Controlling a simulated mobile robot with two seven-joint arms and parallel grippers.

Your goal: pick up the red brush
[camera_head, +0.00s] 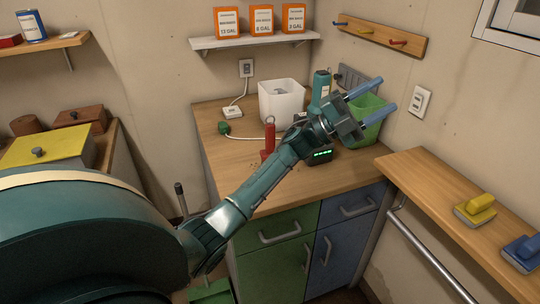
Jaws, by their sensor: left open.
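The red brush (269,138) stands upright on the wooden counter (345,175), with its narrow handle and loop at the top. Its lower right side is close behind my left forearm in the picture. My left gripper (386,94) is open and empty, with its two blue fingers apart. It points to the upper right, in front of the green bin, well to the right of the brush. My right gripper is not in view.
A white bin (283,101), a teal bottle (321,87), a green bin (372,122) and a black device with a green display (320,157) crowd the counter. The counter's front right is clear.

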